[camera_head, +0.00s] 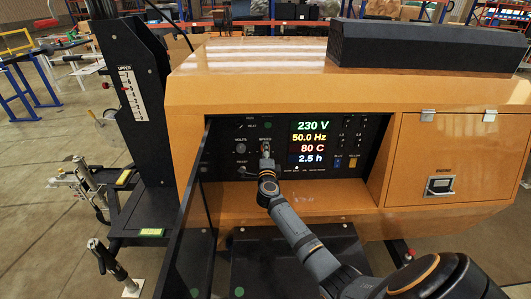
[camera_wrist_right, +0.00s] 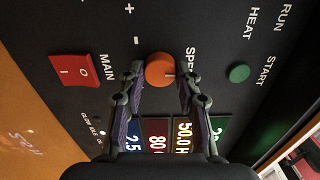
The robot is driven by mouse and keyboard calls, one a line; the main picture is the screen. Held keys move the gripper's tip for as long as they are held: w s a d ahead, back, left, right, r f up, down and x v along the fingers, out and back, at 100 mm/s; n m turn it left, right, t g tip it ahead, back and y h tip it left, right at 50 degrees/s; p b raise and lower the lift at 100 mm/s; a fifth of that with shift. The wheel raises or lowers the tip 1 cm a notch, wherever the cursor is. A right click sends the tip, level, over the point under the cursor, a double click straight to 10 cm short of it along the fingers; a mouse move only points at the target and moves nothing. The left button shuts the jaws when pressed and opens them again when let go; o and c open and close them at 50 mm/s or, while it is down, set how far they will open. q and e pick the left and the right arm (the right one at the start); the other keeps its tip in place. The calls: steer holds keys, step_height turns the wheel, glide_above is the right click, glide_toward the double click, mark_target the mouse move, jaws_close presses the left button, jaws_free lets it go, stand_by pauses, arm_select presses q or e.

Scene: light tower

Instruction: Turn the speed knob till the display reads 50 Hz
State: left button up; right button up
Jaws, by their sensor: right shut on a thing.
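The orange speed knob (camera_wrist_right: 160,70) sits on the black control panel (camera_wrist_right: 215,50) under the "SPEED" label, which is partly covered. My right gripper (camera_wrist_right: 162,78) has its two fingers on either side of the knob and is shut on it. In the head view the right gripper (camera_head: 266,152) reaches the panel just left of the display and hides the knob. The display (camera_head: 310,142) reads 230 V, 50.0 Hz, 80 C and 2.5 h. My left gripper is not in view.
A red main switch (camera_wrist_right: 75,70) and a green start button (camera_wrist_right: 238,73) flank the knob in the wrist view. The volts knob (camera_head: 241,148) is left of the gripper. An open dark door (camera_head: 190,215) stands at the recess's left edge.

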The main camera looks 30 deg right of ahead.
steer(key=m, duration=0.3)
steer(key=shift+m, duration=0.3)
steer(key=o, duration=1.2)
steer(key=shift+c, duration=0.2)
steer(key=v, duration=1.2)
steer(key=shift+d, duration=0.1)
